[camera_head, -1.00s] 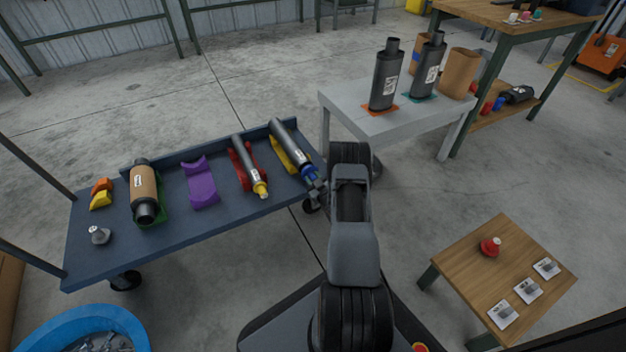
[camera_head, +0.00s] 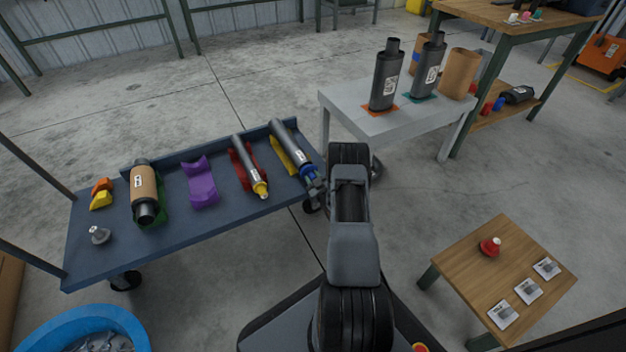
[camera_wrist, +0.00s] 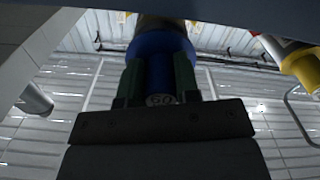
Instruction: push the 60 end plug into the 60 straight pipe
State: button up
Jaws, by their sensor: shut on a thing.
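The 60 straight pipe (camera_head: 284,138) is a grey tube lying tilted on a yellow cradle (camera_head: 282,154) at the right end of the blue cart. The blue 60 end plug (camera_head: 308,170) is at its near end. In the wrist view the plug (camera_wrist: 158,44) shows a "60" on its grip end, and the pipe end (camera_wrist: 160,22) is directly behind it, in line. My gripper (camera_wrist: 160,78) is shut on the plug's narrow grip with its green-sided fingers. How deep the plug sits in the pipe cannot be told. In the head view my gripper (camera_head: 317,184) is partly hidden by my arm.
A second grey pipe with a yellow plug (camera_head: 261,188) lies on a red cradle to the left, near my gripper in the wrist view (camera_wrist: 300,66). An empty purple cradle (camera_head: 202,187) and a brown muffler (camera_head: 144,190) are farther left. A grey table (camera_head: 345,108) stands behind right.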

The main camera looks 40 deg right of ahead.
jog(key=shift+w+d, duration=0.15)
jog(key=shift+w, duration=0.95)
jog(key=o, duration=1)
jog(key=s+p, duration=0.1)
jog(key=s, duration=0.3)
jog(key=s+a+p, duration=0.1)
jog(key=s+p, duration=0.1)
jog(key=s, duration=0.3)
jog(key=s+a+p, duration=0.1)
jog(key=s+p, duration=0.1)
jog(key=s, duration=0.2)
jog(key=shift+s, duration=0.35)
